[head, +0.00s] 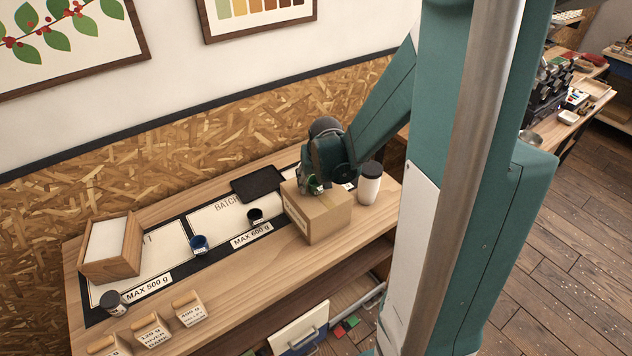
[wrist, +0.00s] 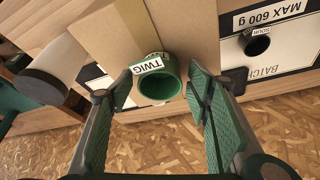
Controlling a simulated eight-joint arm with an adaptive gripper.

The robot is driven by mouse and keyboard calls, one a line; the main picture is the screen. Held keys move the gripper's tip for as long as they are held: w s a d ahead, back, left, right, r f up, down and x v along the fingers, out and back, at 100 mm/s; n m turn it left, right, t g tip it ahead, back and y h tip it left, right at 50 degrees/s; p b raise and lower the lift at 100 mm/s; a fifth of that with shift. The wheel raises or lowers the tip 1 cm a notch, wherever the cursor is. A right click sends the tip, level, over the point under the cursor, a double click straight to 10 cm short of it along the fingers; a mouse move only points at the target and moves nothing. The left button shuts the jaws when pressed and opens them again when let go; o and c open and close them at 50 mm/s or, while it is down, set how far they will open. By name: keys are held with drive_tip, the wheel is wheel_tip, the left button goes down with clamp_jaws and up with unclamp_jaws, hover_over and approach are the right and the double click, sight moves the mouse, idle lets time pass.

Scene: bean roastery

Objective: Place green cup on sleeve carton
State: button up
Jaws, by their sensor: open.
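The green cup (wrist: 158,86) carries a white label reading TWIG. In the wrist view I look into its open mouth; it appears upright on the top of the brown sleeve carton (wrist: 188,30), near the edge toward my gripper. In the head view the cup (head: 313,184) shows only as a small green patch, mostly hidden by my gripper. The carton (head: 325,222) stands on the bench. My gripper (wrist: 160,92) is open, one finger on each side of the cup, with visible gaps. Its fingertips are hidden in the head view.
A white jar with a dark lid (head: 369,184) stands close right of the carton. A dark cup (head: 255,216) and a blue cup (head: 199,244) stand on the labelled mats. A black tray (head: 258,183) lies behind. A wooden box (head: 111,255) is at left.

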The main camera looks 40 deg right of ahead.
drive_tip(key=v, duration=1.2)
idle(0.5)
drive_tip(key=shift+s+a, duration=0.1)
idle(0.5)
drive_tip(key=s+a+r+n+t, duration=0.1)
drive_tip(key=s+a+r+n, duration=0.1)
drive_tip(key=s+a+r, duration=0.2)
drive_tip(key=s+a+r+n+t+y, duration=0.1)
drive_tip(key=s+a+r, duration=0.4)
drive_tip(key=s+a, duration=0.6)
drive_tip(key=a+n+t, duration=0.1)
drive_tip(key=a, duration=0.6)
drive_tip(key=shift+n+y, duration=0.3)
